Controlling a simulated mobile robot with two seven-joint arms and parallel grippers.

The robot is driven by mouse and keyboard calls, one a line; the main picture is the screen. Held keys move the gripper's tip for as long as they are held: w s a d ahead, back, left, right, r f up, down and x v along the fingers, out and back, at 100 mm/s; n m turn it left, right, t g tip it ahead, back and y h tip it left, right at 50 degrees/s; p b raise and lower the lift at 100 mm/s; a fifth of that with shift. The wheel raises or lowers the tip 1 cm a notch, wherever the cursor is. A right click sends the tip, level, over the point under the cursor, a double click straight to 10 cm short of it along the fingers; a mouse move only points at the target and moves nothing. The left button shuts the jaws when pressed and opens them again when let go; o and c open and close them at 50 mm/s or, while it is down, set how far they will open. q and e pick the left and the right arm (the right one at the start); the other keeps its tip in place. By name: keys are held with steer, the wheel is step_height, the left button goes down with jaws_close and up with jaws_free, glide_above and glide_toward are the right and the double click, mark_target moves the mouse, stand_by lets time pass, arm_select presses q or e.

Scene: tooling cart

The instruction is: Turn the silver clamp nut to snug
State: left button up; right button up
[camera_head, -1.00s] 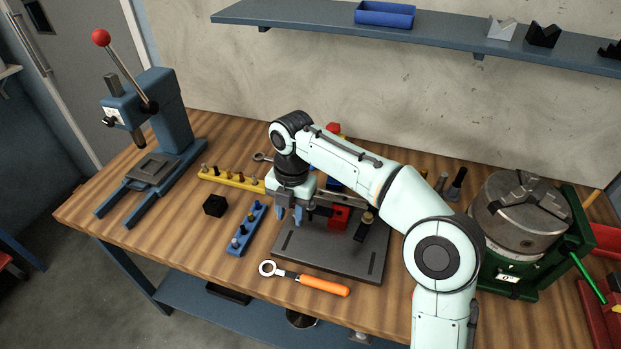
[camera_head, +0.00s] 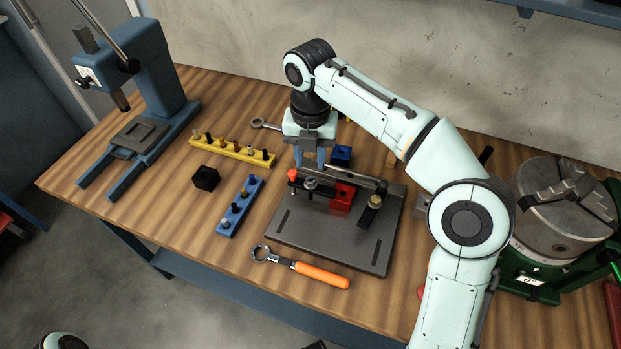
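The silver clamp nut (camera_head: 311,184) sits on a dark clamp bar at the left of the grey fixture plate (camera_head: 330,240). A red-orange knob (camera_head: 293,174) stands just left of it. The clamp bar reaches to a red block (camera_head: 342,197) on the plate. My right gripper (camera_head: 309,162) points down just behind and above the nut, with its two fingers apart and nothing seen between them. I cannot tell whether a finger touches anything. A ring wrench with an orange handle (camera_head: 322,275) lies in front of the plate. My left gripper is not in view.
A blue arbor press (camera_head: 158,75) stands at far left, a chuck (camera_head: 565,212) on a green base at right. Bare wood lies front left.

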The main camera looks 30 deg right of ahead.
mark_target(310, 180)
step_height(310, 180, down, 7)
steer(key=shift+r+b, duration=0.1)
steer(key=shift+b, duration=0.65)
jaws_close()
